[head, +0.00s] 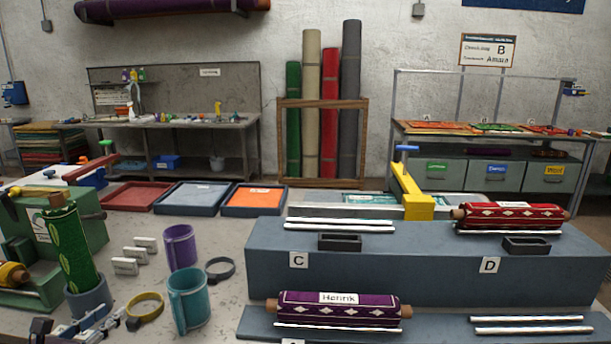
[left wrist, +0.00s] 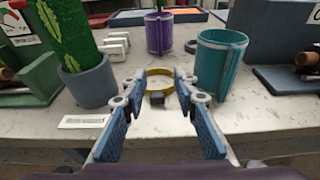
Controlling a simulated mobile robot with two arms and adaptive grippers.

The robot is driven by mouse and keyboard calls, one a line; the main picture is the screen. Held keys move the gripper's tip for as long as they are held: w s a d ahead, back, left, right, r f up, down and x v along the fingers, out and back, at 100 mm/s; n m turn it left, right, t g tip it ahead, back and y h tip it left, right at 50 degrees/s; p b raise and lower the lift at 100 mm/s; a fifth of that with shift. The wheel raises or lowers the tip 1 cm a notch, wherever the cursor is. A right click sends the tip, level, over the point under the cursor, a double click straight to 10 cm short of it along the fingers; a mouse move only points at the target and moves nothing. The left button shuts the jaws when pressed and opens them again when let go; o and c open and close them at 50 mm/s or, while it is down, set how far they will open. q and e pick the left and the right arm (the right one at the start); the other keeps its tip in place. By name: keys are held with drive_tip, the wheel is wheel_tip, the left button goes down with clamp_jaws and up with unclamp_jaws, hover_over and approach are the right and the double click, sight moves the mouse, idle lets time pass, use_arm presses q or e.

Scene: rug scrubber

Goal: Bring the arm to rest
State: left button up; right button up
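My left gripper (head: 88,325) is low at the lower left of the head view, over the front of the table. In the left wrist view the gripper (left wrist: 161,100) has its two blue-padded fingers spread wide apart with nothing held. A yellow ring clamp (left wrist: 160,82) with a dark block appears between and beyond the fingertips; it lies on the table and also shows in the head view (head: 145,309). My right gripper is in neither view.
A blue-grey cup (head: 90,299) holding a green patterned roll, a teal cup (head: 189,302), a purple cup (head: 181,247) and a dark ring (head: 220,269) stand close by. A blue-grey stepped rack (head: 420,265) with rolled rugs fills the right side. White blocks (head: 135,256) lie behind.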

use_arm(q)
drive_tip(key=s+d+r+n+t+y, duration=0.2)
drive_tip(key=d+r+n+t, duration=0.1)
drive_tip(key=r+n, duration=0.4)
drive_tip(key=s+d+r+n+t+y, duration=0.2)
drive_tip(key=s+r+n+t, duration=0.15)
drive_tip(key=n, duration=0.45)
drive_tip(key=s+f+n+g+y, duration=0.2)
drive_tip(key=s+f+n+g, duration=0.25)
drive_tip(key=f+n, duration=0.45)
drive_tip(key=s+f+n+g+y, duration=0.2)
drive_tip(key=s+f+n+g, duration=0.3)
drive_tip(key=f+n, duration=0.4)
drive_tip(key=s+d+f+n+g+h, duration=0.2)
drive_tip(key=s+d+f+g+h, duration=0.55)
drive_tip(key=s+d+f, duration=0.7)
drive_tip(key=s+d+f+g, duration=0.1)
drive_tip(key=s+f, duration=0.1)
drive_tip(key=f, duration=1.1)
drive_tip(key=s+d+f+g, duration=0.2)
drive_tip(key=f, duration=1.1)
drive_tip(key=s+a+f, duration=0.3)
drive_tip(key=s+f, duration=1.2)
drive_tip(key=s, duration=0.1)
drive_tip(key=shift+s+a+f+g, duration=0.15)
drive_tip(key=shift+s+f+g, duration=0.2)
